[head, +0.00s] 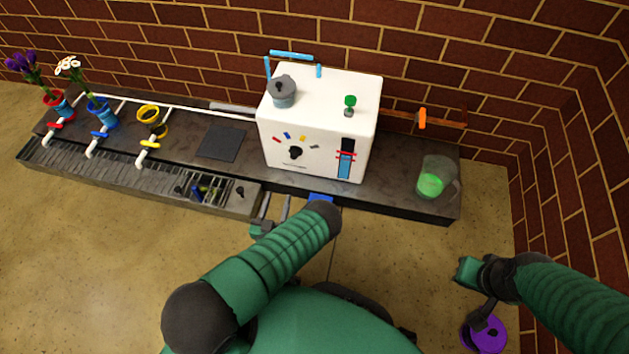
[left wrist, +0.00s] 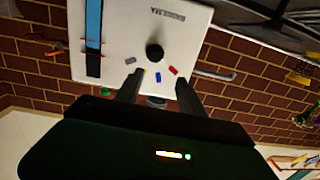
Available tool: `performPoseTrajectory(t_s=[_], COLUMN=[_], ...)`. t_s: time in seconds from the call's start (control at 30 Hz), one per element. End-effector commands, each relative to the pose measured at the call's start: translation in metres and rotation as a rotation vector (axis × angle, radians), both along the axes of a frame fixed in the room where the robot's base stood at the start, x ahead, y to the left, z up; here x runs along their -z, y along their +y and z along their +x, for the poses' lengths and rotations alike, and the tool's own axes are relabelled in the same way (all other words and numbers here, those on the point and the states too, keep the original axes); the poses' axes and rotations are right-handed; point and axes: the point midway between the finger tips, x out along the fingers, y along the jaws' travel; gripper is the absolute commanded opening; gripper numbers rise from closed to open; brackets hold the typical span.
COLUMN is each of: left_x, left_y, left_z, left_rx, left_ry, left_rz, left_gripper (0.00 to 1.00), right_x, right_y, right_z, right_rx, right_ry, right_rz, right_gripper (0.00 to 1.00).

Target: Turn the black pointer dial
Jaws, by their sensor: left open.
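The black pointer dial (head: 295,152) is on the front of the white box-shaped machine (head: 335,92), below a row of small coloured marks. In the left wrist view the dial (left wrist: 155,52) shows as a dark round knob; which way its pointer faces is too small to tell. My left gripper (head: 273,204) is open and empty, in front of and below the machine. In the left wrist view its fingers (left wrist: 159,80) point toward the dial, with a gap between them and the dial beyond the tips. My right gripper (head: 474,278) is low at the right; its jaw state is unclear.
A blue gauge (head: 345,163) with red marks is right of the dial. A grey pot (head: 283,92) and a green knob (head: 350,102) are on top. A glass jug (head: 433,180) stands right; flowers and a yellow ring holder (head: 150,117) are left. A purple disc (head: 488,335) is lower right.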

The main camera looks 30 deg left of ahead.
Motion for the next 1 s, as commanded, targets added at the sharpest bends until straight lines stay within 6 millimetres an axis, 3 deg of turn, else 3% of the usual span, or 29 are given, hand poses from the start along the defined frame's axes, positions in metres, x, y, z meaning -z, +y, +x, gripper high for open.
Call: performPoseTrajectory(t_s=[0.03, 0.17, 0.27, 0.7, 0.83, 1.0], left_x=[0.011, 0.008, 0.01, 0.011, 0.01, 0.006], left_y=[-0.001, -0.001, 0.003, 0.028, 0.034, 0.037], left_z=[-0.006, -0.001, 0.017, 0.125, 0.145, 0.155], left_rx=[0.022, 0.037, 0.035, 0.035, 0.034, 0.033], left_ry=[-0.014, -0.031, -0.032, -0.03, -0.028, -0.026], left_rz=[0.013, 0.018, 0.017, 0.018, 0.017, 0.017], left_gripper=[0.46, 0.46, 0.46, 0.46, 0.46, 0.46], right_x=[0.01, 0.013, 0.025, 0.086, 0.096, 0.098], right_y=[0.0, 0.0, 0.0, 0.0, 0.0, 0.0], right_z=[0.0, 0.001, 0.001, 0.0, 0.0, 0.0], right_rx=[0.0, -0.001, -0.001, 0.0, 0.0, 0.0], right_ry=[-0.001, -0.002, -0.003, -0.001, -0.001, -0.001], right_rz=[0.0, 0.0, 0.0, 0.0, 0.0, 0.0], right_gripper=[0.0, 0.0, 0.0, 0.0, 0.0, 0.0])
